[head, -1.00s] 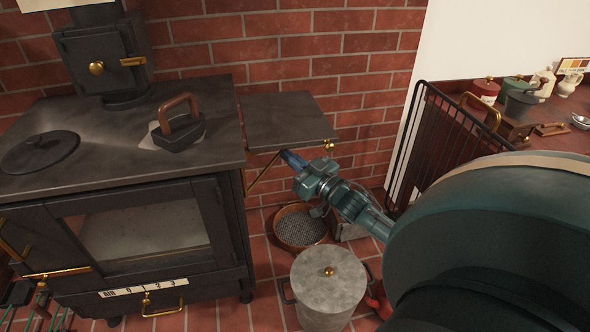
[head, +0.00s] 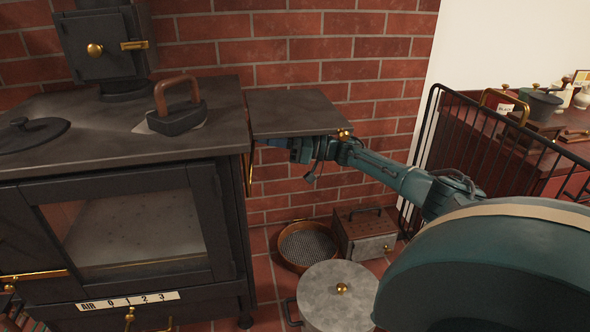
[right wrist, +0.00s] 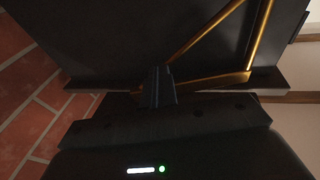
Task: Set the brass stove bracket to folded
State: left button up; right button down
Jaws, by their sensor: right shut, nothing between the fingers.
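The brass stove bracket (head: 249,174) shows in the head view as a thin, nearly upright bar close against the stove's right side, below the side shelf (head: 298,113). The shelf is level. In the right wrist view the bracket (right wrist: 207,32) shows as slim brass bars meeting at a corner right of the fingers. My right gripper (head: 268,142) is under the shelf, partly hidden by its edge. In the right wrist view its dark fingers (right wrist: 160,84) are together and empty, close beside the lower brass bar; I cannot tell whether they touch it. My left gripper is not in view.
The black stove (head: 120,225) fills the left, with a flat iron (head: 178,118) on top. A lidded grey pot (head: 338,295), a round sieve (head: 308,246) and a metal box (head: 365,235) stand on the floor below my arm. A black rail (head: 470,130) stands at right.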

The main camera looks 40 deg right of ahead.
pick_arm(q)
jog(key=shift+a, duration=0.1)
pick_arm(e)
jog(key=shift+x, duration=1.55)
jog(key=shift+w+d+f, duration=0.1)
jog(key=shift+w+f, duration=0.05)
jog(key=shift+w, duration=0.05)
pick_arm(q)
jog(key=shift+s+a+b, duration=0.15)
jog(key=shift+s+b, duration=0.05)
jog(key=shift+b, duration=0.1)
pick_arm(e)
jog(key=v, duration=1.3)
jog(key=shift+d, duration=0.25)
jog(key=shift+s+f, duration=0.1)
jog(key=shift+s, duration=0.05)
